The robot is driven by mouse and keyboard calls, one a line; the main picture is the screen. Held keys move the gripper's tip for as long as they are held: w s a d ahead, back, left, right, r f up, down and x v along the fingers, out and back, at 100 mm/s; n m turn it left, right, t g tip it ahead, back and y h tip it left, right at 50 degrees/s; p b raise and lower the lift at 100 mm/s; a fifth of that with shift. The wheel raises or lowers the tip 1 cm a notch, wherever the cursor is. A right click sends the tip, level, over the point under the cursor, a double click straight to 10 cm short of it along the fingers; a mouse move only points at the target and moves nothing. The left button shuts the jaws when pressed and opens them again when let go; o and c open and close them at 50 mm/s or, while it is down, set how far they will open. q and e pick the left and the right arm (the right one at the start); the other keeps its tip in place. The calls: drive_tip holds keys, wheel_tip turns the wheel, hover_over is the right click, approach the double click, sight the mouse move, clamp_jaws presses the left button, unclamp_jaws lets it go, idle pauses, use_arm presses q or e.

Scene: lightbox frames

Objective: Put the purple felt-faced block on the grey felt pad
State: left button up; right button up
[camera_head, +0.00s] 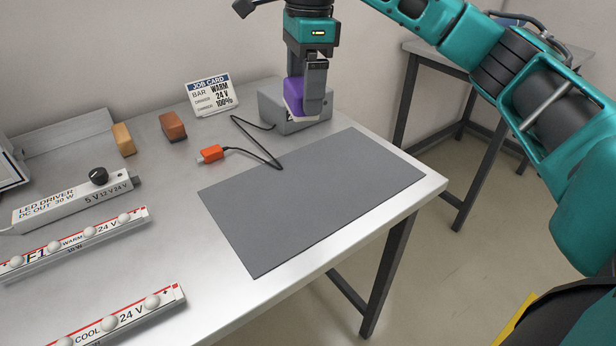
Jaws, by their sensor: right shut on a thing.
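The purple block (292,104) is held between the fingers of my right gripper (306,100), which comes down from above at the back of the table. The gripper is shut on it and hides part of it. The block shows in front of a grey box (270,107); I cannot tell whether it touches the box. The grey felt pad (310,195) lies flat on the right part of the table, nearer than the block, with nothing on it. My left gripper is not in view.
An orange connector (211,153) on a black cable lies by the pad's back left edge. A job card (211,94), an orange block (124,139) and a brown block (173,126) stand behind. An LED driver (70,205) and two light bars (75,243) (125,318) lie left.

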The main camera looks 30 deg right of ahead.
drive_tip(key=shift+m+h, duration=0.4)
drive_tip(key=d+f+b, duration=0.1)
drive_tip(key=f, duration=0.3)
drive_tip(key=d+f+b, duration=0.1)
drive_tip(key=f+b, duration=0.1)
drive_tip(key=f, duration=0.3)
drive_tip(key=d+f+b, duration=0.1)
drive_tip(key=f, duration=0.3)
drive_tip(key=shift+s+f, duration=0.1)
drive_tip(key=shift+f, duration=0.3)
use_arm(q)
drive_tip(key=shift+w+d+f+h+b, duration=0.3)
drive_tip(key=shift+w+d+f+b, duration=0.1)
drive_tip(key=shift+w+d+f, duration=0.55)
use_arm(e)
drive_tip(key=shift+f, duration=1.8)
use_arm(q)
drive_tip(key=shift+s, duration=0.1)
use_arm(e)
drive_tip(key=shift+f, duration=0.1)
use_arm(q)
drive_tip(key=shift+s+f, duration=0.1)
use_arm(e)
drive_tip(key=o, duration=0.7)
drive_tip(key=shift+c, duration=0.2)
